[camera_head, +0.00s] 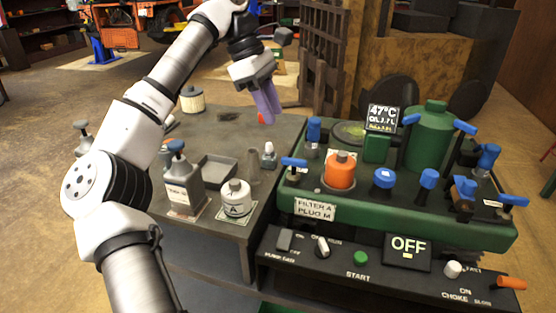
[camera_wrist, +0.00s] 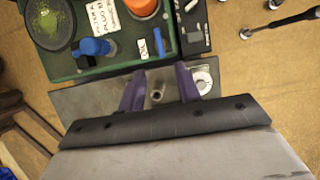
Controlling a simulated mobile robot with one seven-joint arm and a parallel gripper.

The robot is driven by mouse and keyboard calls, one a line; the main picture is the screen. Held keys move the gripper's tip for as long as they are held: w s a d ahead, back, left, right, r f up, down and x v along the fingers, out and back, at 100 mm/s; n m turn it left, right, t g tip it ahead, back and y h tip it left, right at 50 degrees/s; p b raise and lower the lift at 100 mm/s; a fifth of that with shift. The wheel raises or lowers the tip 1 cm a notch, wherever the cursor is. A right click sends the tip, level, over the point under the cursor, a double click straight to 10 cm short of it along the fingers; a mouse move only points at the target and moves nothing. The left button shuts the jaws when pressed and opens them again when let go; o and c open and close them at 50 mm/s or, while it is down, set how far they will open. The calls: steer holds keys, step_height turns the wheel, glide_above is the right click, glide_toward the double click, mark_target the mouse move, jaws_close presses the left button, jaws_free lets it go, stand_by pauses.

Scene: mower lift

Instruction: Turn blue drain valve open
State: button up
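Several blue-handled valves and knobs sit on a green machine tray (camera_head: 400,222); I cannot read which is the drain valve. A blue bar handle (camera_head: 294,162) is at its near left corner and also shows in the wrist view (camera_wrist: 158,42). A blue-topped fitting (camera_head: 314,130) stands behind it, also in the wrist view (camera_wrist: 95,47). Blue knobs (camera_head: 384,178) and (camera_head: 428,178) are further right. My gripper (camera_head: 264,106) is raised above the grey bench, left of the machine. Its purple fingers are apart and empty in the wrist view (camera_wrist: 160,90), touching no valve.
An orange filter (camera_head: 340,170) stands on the tray. The grey bench (camera_head: 225,130) holds a pump bottle (camera_head: 182,185), a white canister (camera_head: 237,198) and a shallow tray (camera_head: 215,170). A control panel (camera_head: 390,270) with an OFF display runs along the front.

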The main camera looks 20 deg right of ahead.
mark_target(293, 159)
steer(key=b+x, duration=0.1)
steer(key=x, duration=1.2)
steer(key=shift+s+d+b, duration=0.15)
steer(key=shift+d+b, duration=0.05)
steer(key=shift+b, duration=0.1)
jaws_close()
